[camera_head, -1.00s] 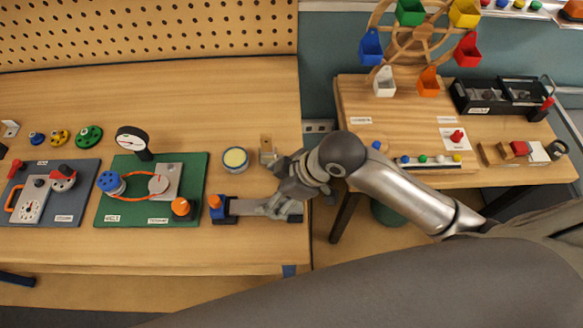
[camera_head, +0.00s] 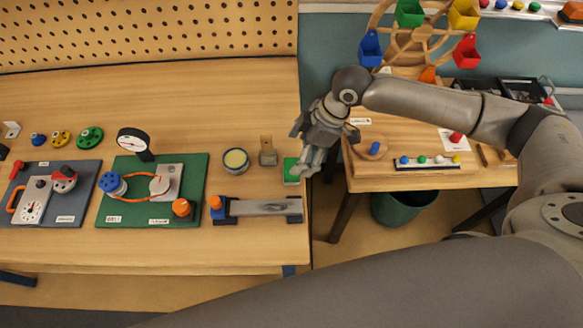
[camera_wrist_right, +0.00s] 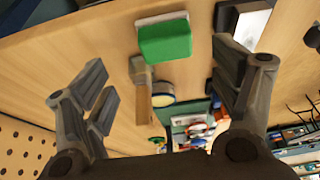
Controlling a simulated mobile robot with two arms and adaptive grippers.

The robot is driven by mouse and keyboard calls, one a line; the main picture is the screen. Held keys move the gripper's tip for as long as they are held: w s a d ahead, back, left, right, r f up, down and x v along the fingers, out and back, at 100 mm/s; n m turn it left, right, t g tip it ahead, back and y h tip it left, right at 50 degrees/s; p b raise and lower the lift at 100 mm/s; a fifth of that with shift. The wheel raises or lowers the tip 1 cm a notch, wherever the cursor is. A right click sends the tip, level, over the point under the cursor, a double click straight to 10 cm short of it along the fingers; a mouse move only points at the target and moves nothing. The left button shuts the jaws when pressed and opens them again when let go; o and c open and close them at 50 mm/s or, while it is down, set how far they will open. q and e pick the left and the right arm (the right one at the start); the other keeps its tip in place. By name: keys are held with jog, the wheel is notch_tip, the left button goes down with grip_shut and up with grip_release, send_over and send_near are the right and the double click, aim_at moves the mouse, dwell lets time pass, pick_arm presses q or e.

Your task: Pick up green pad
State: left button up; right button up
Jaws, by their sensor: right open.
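The green pad (camera_head: 291,169) lies near the right end of the left workbench, partly behind my right gripper's fingers in the head view. In the right wrist view the green pad (camera_wrist_right: 165,39) is a green block with a pale layer along one edge. It sits between and ahead of the fingertips, not gripped. My right gripper (camera_head: 309,167) reaches down over the bench edge at the pad. In its wrist view the right gripper (camera_wrist_right: 165,80) is open and empty. My left gripper is not in view.
A small metal block with a wooden upright (camera_head: 267,152) and a round yellow-topped tin (camera_head: 236,160) stand left of the pad. A metal bar on a dark base (camera_head: 262,207) lies in front. A gap separates this bench from the right table (camera_head: 385,178).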

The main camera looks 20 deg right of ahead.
jog(key=shift+a+f, duration=0.3)
jog(key=shift+f, duration=0.35)
jog(key=shift+a+f+p, duration=0.15)
jog(key=shift+f+p, duration=0.2)
jog(key=x, duration=0.1)
jog(key=p+x, duration=0.1)
jog(key=x, duration=0.1)
jog(key=shift+s+a+f, duration=0.1)
jog(key=shift+s+f, duration=0.2)
jog(key=shift+w+a+f, duration=0.1)
jog(key=shift+f, duration=0.3)
jog(key=c, duration=1.1)
jog(key=shift+r, duration=0.1)
